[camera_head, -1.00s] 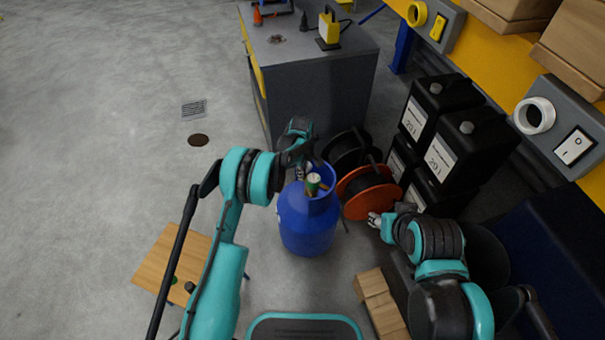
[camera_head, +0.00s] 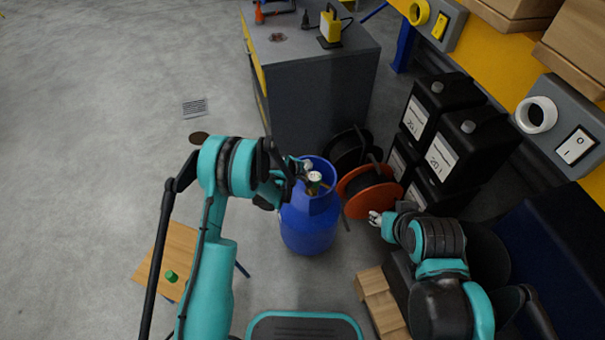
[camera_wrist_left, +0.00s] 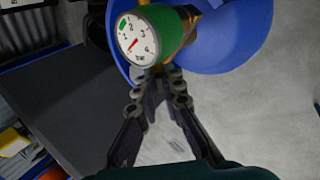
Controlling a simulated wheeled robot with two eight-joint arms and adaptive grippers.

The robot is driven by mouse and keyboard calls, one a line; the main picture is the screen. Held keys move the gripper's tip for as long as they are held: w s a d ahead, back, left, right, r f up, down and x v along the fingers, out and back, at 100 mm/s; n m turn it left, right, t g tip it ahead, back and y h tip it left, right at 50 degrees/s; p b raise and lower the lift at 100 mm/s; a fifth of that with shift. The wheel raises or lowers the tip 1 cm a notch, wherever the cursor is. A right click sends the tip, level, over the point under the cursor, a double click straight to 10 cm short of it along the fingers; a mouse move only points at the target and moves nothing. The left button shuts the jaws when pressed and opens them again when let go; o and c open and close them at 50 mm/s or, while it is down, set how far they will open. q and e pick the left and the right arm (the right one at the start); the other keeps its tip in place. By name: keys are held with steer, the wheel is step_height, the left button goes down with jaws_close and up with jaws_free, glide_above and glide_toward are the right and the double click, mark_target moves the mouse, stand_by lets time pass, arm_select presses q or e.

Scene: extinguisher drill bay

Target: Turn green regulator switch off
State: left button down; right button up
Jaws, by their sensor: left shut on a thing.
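The green regulator (camera_head: 314,184) sits on the valve of the blue gas cylinder (camera_head: 308,228), inside its collar. In the left wrist view the green regulator (camera_wrist_left: 165,22) shows a white dial with a red needle. My left gripper (camera_head: 298,178) reaches into the collar from the left. In the left wrist view its fingers (camera_wrist_left: 160,84) converge right below the dial, closed on part of the regulator. The switch itself is hidden, so its setting cannot be told. My right gripper (camera_head: 376,218) is right of the cylinder, apart from it; its fingers are too small to judge.
An orange cable reel (camera_head: 368,190) stands close right of the cylinder, with stacked black canisters (camera_head: 455,150) beyond. A grey cabinet (camera_head: 315,95) stands behind. A wooden stool (camera_head: 178,250) with a small green object is at lower left. Wooden blocks (camera_head: 380,300) lie in front.

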stand_by(0.5)
arm_select(q)
steer(key=c, duration=1.6)
jaws_free()
steer(key=shift+c, duration=0.2)
steer(key=v, duration=1.2)
steer(key=shift+s, duration=0.2)
steer(key=shift+a+f, duration=0.1)
